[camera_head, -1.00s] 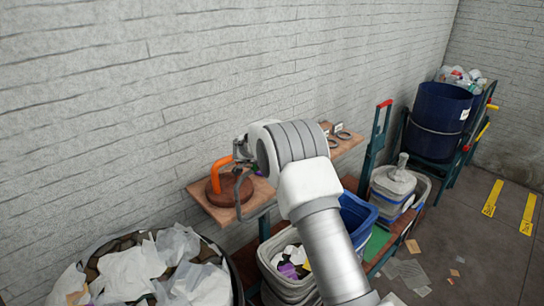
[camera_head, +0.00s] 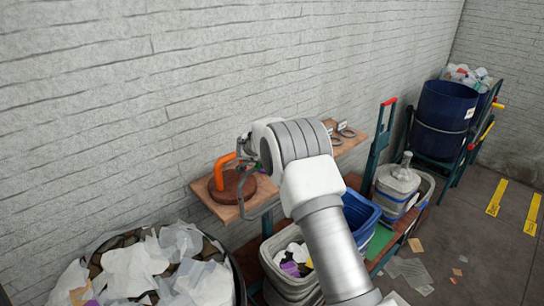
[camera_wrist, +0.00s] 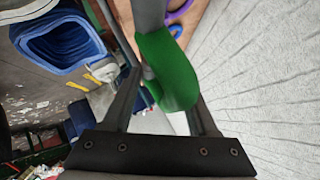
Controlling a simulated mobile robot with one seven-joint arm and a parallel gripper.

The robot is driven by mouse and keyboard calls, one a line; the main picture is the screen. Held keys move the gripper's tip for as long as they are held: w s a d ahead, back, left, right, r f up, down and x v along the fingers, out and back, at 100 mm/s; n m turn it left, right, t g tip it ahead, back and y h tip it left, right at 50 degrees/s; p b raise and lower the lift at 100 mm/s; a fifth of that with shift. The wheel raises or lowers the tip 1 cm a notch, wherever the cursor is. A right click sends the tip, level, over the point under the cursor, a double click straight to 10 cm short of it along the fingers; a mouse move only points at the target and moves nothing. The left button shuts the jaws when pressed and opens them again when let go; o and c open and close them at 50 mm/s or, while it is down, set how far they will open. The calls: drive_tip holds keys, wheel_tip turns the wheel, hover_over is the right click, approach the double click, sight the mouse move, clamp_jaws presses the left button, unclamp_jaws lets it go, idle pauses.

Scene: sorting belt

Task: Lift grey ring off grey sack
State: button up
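The grey sack (camera_head: 396,181) sits in a bin on the lower right, its narrow neck pointing up. I cannot make out a separate grey ring on it. My gripper (camera_wrist: 168,88) is above the small wooden shelf, left of and well apart from the sack. Its fingers are shut around the green grip (camera_wrist: 172,75) of a tool. A bent grey rod, hook-like, hangs from the gripper in the head view (camera_head: 268,211), and its grey shaft shows in the wrist view. My arm hides part of the shelf.
A brown round stand with an orange handle (camera_head: 221,172) is on the shelf (camera_head: 216,207), close to the hook. Dark rings (camera_head: 346,133) lie at the shelf's far end. Blue bin (camera_head: 360,216), blue barrel (camera_head: 445,107) and teal cart posts (camera_head: 379,148) stand right. The wall is close behind.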

drive_tip(key=shift+a+r, duration=0.1)
drive_tip(key=shift+r, duration=0.05)
drive_tip(key=b+v, duration=0.2)
drive_tip(key=v, duration=1.5)
drive_tip(key=shift+s, duration=0.25)
wheel_tip(320, 180, up, 11)
drive_tip(key=s+n+t+y+b, duration=0.2)
drive_tip(key=n+t+y, duration=0.2)
drive_tip(key=s+r+n+y, duration=0.4)
drive_tip(key=s+n, duration=0.1)
drive_tip(key=s, duration=0.3)
drive_tip(key=s+d+f+n+g+h+b, duration=0.1)
drive_tip(key=s+d+f, duration=0.3)
drive_tip(key=s, duration=0.6)
drive_tip(key=s+d+f+n+g+h+b, duration=0.1)
drive_tip(key=s+d+f+g, duration=0.3)
drive_tip(key=s, duration=0.6)
drive_tip(key=s+d+f+n+g+h+b, duration=0.1)
drive_tip(key=s+d+f, duration=0.4)
drive_tip(key=s, duration=0.5)
drive_tip(key=shift+d+f+n+g+h, duration=0.35)
drive_tip(key=shift+d+n+g, duration=0.35)
drive_tip(key=shift+g, duration=0.3)
